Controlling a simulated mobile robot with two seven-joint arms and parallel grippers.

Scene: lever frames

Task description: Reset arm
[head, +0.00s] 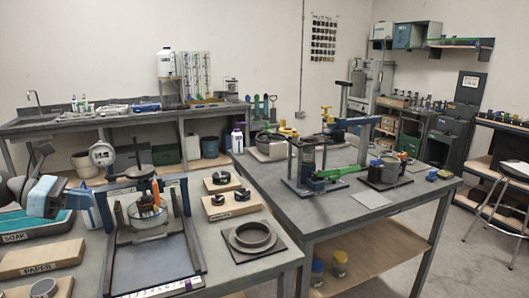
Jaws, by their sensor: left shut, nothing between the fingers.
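My left gripper (63,203) is at the left edge of the head view, at the end of a grey arm with a pale blue block behind the fingers. It is shut and empty, above the left bench near the teal soak tray (18,224). A dark frame with a base plate (150,262) stands to its right, holding a glass dish (148,212) and an orange-tipped part. A round dial gauge (102,154) stands behind the frame. My right gripper is not in view.
Wooden blocks with black rings (228,203) and a dark ring on a plate (253,236) lie right of the frame. A wooden board marked PAPER (40,259) lies at front left. The right bench (330,215) carries blue lever frames and a green clamp (335,174).

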